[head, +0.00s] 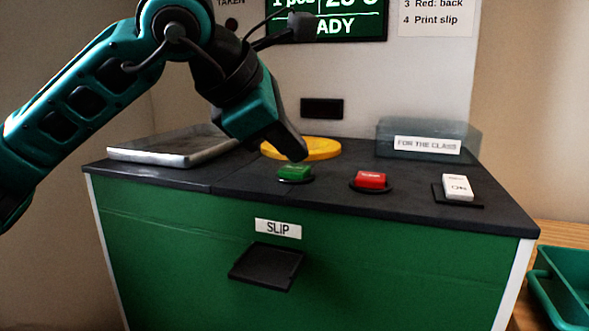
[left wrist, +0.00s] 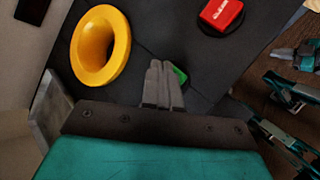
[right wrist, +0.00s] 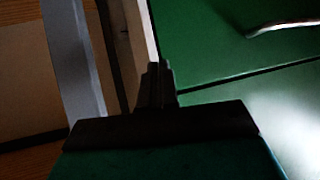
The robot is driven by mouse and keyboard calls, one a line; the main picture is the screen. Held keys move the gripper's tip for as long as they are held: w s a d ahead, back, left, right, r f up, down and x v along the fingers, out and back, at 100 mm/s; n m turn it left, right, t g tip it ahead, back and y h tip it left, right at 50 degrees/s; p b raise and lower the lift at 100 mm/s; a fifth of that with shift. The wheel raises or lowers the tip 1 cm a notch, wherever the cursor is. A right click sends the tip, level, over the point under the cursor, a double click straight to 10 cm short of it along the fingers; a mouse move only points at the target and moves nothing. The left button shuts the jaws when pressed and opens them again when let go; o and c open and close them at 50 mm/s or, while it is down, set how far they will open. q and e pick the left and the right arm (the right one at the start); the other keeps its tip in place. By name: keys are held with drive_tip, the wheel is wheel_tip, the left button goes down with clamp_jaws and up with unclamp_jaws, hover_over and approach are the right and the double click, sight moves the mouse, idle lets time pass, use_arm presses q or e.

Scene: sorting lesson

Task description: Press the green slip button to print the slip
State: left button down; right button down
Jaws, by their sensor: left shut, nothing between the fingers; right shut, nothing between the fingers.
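The green slip button (head: 295,173) sits on the dark top of the green machine, near its front edge. My left gripper (head: 299,154) is shut and empty, its fingertips just above and behind the button in the head view. In the left wrist view the shut fingers (left wrist: 162,80) partly cover the green button (left wrist: 180,76); I cannot tell whether they touch it. My right gripper (right wrist: 158,80) is shut and empty near a green panel. The slot labelled SLIP (head: 267,266) is on the machine's front, with no slip visible in it.
A red button (head: 370,181) and a white ON switch (head: 458,187) stand right of the green button. A yellow ring (head: 318,148) lies behind it, a metal tray (head: 165,152) at left. A clear box labelled FOR THE CLASS (head: 428,130) is at the back right.

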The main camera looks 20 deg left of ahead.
sight(290, 170)
use_arm(q)
drive_tip(key=shift+f, duration=0.55)
idle(0.7)
drive_tip(key=shift+r, duration=0.15)
drive_tip(key=shift+r+p, duration=0.55)
drive_tip(key=shift+r, duration=0.3)
wheel_tip(290, 170, up, 5)
drive_tip(key=p, duration=0.3)
drive_tip(key=shift+p, duration=0.4)
idle(0.3)
